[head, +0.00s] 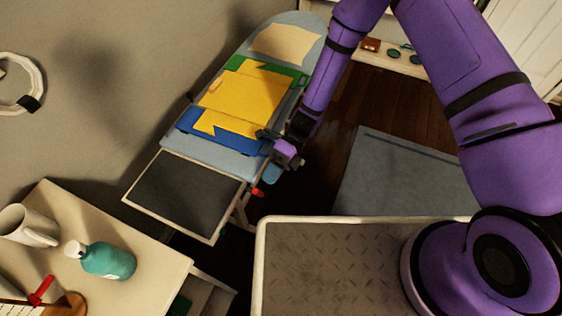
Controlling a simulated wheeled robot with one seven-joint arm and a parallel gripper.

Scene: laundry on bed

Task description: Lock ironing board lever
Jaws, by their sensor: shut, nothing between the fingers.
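The ironing board (221,160) stands along the wall, with a light blue cover and a dark panel in a pale frame at its near end. A small red piece (257,192), apparently the tip of the lever, shows below the board's right edge, beside the near end. The rest of the lever is hidden or too small to make out. My gripper (280,160) is at the board's right edge, just above and to the right of the red piece. It is shut and holds nothing. I cannot tell whether it touches the board.
A yellow shirt (248,98) lies on green and blue folded cloth on the board, with a beige cloth (285,44) beyond. A grey rug (395,180) lies right of the board.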

